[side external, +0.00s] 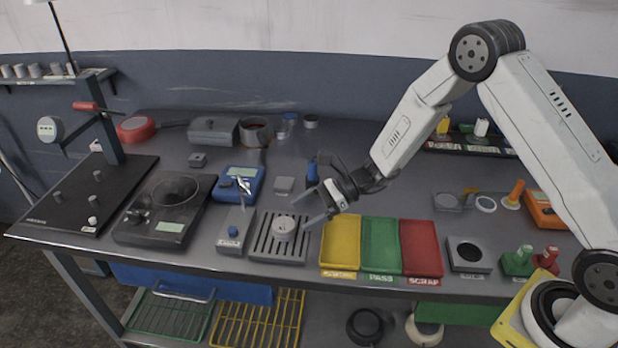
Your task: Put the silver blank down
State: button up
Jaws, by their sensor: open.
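A round silver piece, which looks like the silver blank (284,224), rests on a dark slotted plate (262,246) near the front of the bench. My gripper (304,211) is open, with its fingers spread just above and to the right of the silver piece. Nothing shows clearly between the fingers. I cannot tell from this angle how far the fingertips are above the plate.
Yellow (341,243), green (381,246) and red (420,248) trays stand right of the plate. A small grey box with a lever (235,229) and a dark scale (166,208) stand left. A blue device (239,183) is behind.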

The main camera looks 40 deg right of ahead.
jog(key=v, duration=0.6)
jog(key=shift+s+d+r, duration=0.1)
jog(key=shift+d, duration=0.1)
dwell(0.4)
jog(key=shift+s+a+n+g, duration=0.2)
jog(key=shift+s+n+g, duration=0.1)
jog(key=shift+s+n, duration=0.15)
jog(key=s+n+g+h, duration=0.1)
jog(key=s+n+h, duration=0.1)
jog(key=s, duration=0.1)
jog(key=s+n+g+h, duration=0.1)
jog(key=s+n+h, duration=0.1)
jog(key=s+n, duration=0.1)
jog(key=s+d+n+g+h, duration=0.1)
jog(key=s+n+g+h, duration=0.1)
jog(key=s+n, duration=0.1)
jog(key=shift+s+r, duration=0.3)
jog(key=shift+s, duration=0.25)
jog(key=s+d+r+n+t+h, duration=0.3)
jog(key=s+d+n+h, duration=0.2)
jog(key=n, duration=0.7)
jog(key=shift+s+d+r+n+h, duration=0.35)
jog(key=shift+s+h, duration=0.35)
jog(key=shift+h, duration=0.2)
